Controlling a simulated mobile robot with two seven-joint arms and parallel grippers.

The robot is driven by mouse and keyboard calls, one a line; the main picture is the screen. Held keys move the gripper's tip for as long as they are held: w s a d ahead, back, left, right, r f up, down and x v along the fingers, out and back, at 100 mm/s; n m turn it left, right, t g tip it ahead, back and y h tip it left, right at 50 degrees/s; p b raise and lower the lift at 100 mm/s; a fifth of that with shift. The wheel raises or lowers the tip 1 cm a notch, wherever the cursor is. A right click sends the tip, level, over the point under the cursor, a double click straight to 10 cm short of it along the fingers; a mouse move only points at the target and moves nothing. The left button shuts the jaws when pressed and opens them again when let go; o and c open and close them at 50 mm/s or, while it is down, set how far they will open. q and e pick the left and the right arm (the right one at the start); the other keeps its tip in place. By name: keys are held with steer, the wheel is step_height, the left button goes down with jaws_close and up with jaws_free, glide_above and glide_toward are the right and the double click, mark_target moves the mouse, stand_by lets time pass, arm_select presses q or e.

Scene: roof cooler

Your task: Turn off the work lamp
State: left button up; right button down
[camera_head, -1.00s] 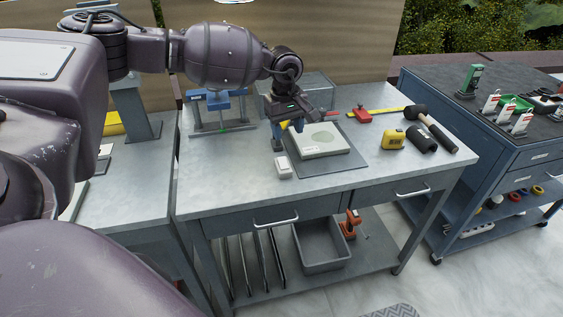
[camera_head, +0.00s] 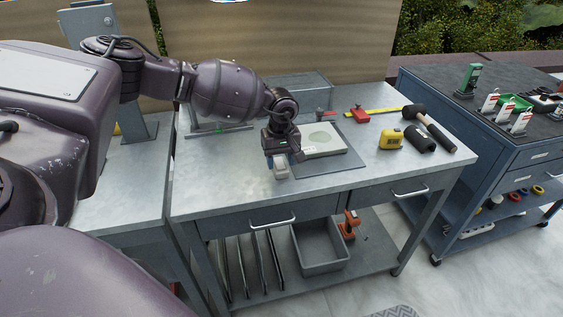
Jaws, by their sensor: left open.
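My left gripper (camera_head: 281,160) reaches down over the near-middle part of the metal workbench (camera_head: 225,185). Its jaws are open, right above a small pale box (camera_head: 281,173) that looks like a switch. The gripper covers the back part of the box, and I cannot tell whether they touch. A bright white shape (camera_head: 229,1) at the top edge may be part of the work lamp; most of it is out of frame. My right gripper is not in view.
A pale flat device (camera_head: 322,139) lies on a grey mat (camera_head: 340,163) just right of the gripper. A yellow tape measure (camera_head: 391,139), a black cylinder (camera_head: 420,140) and a mallet (camera_head: 430,126) lie farther right. The bench's front left is clear.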

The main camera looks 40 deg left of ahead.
arm_select(q)
steer(key=shift+f, duration=0.4)
steer(key=c, duration=0.9)
steer(key=shift+w+a+f+g+h+b, duration=0.2)
steer(key=shift+g+h+b, duration=0.3)
steer(key=shift+b, duration=0.2)
steer(key=shift+r+g+h+b, duration=0.1)
steer(key=shift+g+h+b, duration=0.3)
steer(key=shift+h+b, duration=0.1)
steer(key=shift+r, duration=0.3)
